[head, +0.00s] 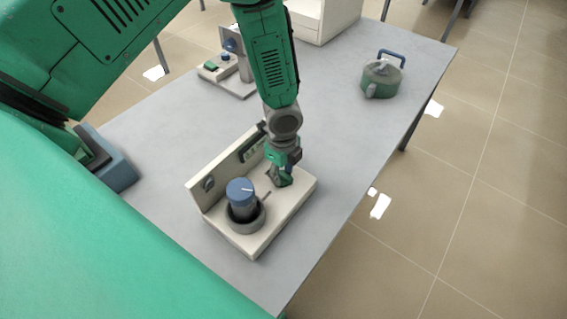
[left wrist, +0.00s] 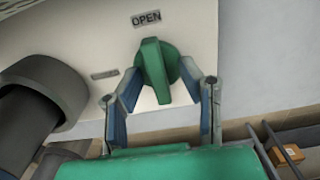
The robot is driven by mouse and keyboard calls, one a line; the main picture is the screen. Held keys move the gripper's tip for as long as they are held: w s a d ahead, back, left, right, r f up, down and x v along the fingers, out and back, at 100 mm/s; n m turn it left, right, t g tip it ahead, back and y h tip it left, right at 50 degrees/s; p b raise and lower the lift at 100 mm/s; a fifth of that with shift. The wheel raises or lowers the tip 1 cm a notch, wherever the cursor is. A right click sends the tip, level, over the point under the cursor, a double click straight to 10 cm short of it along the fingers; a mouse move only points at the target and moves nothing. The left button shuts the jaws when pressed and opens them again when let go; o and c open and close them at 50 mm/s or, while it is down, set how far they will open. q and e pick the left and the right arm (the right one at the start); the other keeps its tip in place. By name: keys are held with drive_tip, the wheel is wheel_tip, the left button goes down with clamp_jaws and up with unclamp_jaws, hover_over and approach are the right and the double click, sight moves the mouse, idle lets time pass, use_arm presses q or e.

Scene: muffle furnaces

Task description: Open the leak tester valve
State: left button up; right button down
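The leak tester (head: 290,204) is a beige L-shaped unit with a blue-capped cylinder (head: 240,190) near its front. In the left wrist view, its green valve knob (left wrist: 157,68) sits on the beige panel just below an OPEN label (left wrist: 146,18). The knob's long grip runs nearly up and down in the picture, slightly tilted, its upper end near the label. My left gripper (head: 281,178) is down at the tester. In the left wrist view its fingers (left wrist: 170,92) are apart, one on each side of the knob, with gaps visible. My right gripper is out of view.
The tester stands on a grey table (head: 325,110). A green and grey pot with a blue handle (head: 381,78) stands at the far right. A small device with a green switch (head: 228,72) and a white box (head: 325,15) are at the back. The table between is clear.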

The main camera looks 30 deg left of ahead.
sight(283, 172)
use_arm(q)
wheel_tip(283, 172, up, 12)
idle(0.4)
drive_tip(key=shift+w+f, duration=0.1)
